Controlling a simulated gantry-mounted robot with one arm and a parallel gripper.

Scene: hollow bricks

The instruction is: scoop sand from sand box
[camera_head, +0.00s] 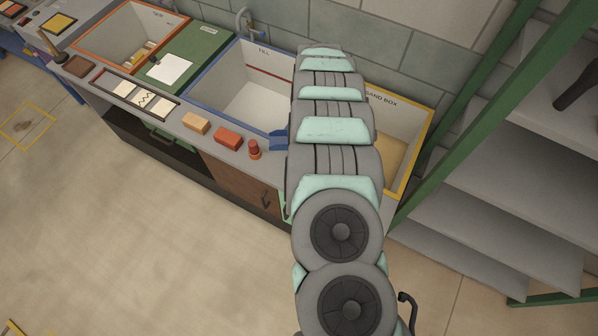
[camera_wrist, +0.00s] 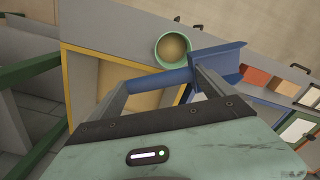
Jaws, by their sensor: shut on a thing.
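The sand box (camera_head: 431,130) has a yellow rim and pale sand inside, right of my arm in the head view. It also shows on the left in the wrist view (camera_wrist: 66,92). My gripper (camera_wrist: 158,80) is shut on the handle of a blue scoop (camera_wrist: 217,62). The scoop head lies to the right of the fingers, past the sand box's edge, and no sand is visible on it. A little of the scoop (camera_head: 279,141) shows left of my arm in the head view. My arm hides the gripper there.
A round green container (camera_wrist: 173,49) with sand-coloured contents is close beyond the scoop handle. The blue-rimmed FILL basin (camera_head: 235,75) is left of my arm. An orange brick (camera_head: 228,138) and a tan brick (camera_head: 196,123) lie on the counter's front ledge.

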